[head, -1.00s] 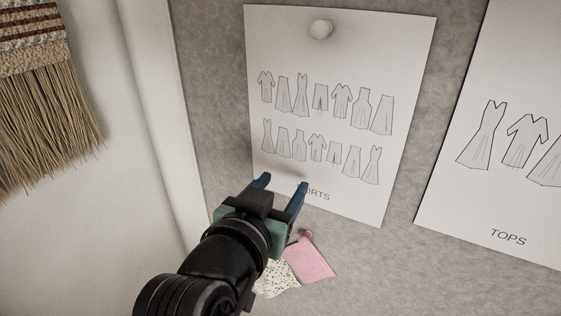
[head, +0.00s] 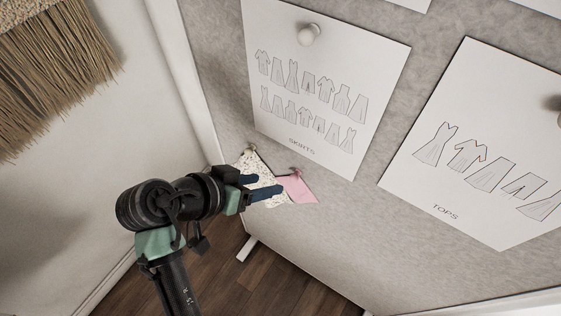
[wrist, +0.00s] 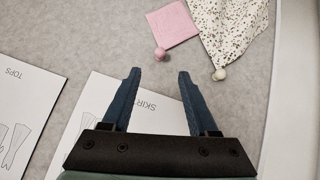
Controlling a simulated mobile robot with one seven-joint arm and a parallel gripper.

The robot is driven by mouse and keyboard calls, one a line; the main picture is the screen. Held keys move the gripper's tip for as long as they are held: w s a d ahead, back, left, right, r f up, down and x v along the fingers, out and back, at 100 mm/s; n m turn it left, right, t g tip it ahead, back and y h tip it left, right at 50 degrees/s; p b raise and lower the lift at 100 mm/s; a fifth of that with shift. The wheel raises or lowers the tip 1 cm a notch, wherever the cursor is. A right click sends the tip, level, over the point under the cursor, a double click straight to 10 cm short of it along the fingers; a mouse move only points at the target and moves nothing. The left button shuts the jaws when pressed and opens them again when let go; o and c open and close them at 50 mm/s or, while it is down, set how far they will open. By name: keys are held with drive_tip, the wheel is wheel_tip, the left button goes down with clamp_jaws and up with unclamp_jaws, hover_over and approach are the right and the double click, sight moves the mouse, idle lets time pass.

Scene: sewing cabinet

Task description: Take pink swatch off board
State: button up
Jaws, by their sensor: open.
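The pink swatch (head: 299,189) hangs on the grey felt board (head: 330,225), below the skirts sheet, and it also shows in the wrist view (wrist: 174,25). A small pink pin (wrist: 160,54) sits at its corner. A speckled cream swatch (head: 253,164) hangs beside it under a cream pin (wrist: 219,74), and partly adjoins it. My gripper (head: 268,185) is open and empty, with its blue fingers in front of the speckled swatch in the head view. In the wrist view the open fingers (wrist: 158,75) point toward the pink pin, apart from it.
A skirts sheet (head: 320,85) is pinned above the swatches, and a tops sheet (head: 480,150) to its right. A white wall (head: 80,190) with a hanging brush-like fringe (head: 60,85) is at left. The lower board is bare.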

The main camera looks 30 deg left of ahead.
sight(291, 179)
drive_tip(key=x, duration=0.9)
drive_tip(key=shift+w+d+f, duration=0.1)
drive_tip(key=shift+w+f, duration=0.15)
drive_tip(key=shift+f, duration=0.05)
clamp_jaws()
drive_tip(key=shift+s+p, duration=0.15)
drive_tip(key=shift+p, duration=0.15)
drive_tip(key=shift+s, duration=0.55)
drive_tip(key=shift+s, duration=0.1)
drive_tip(key=shift+s+p, duration=0.45)
drive_tip(key=shift+s, duration=0.05)
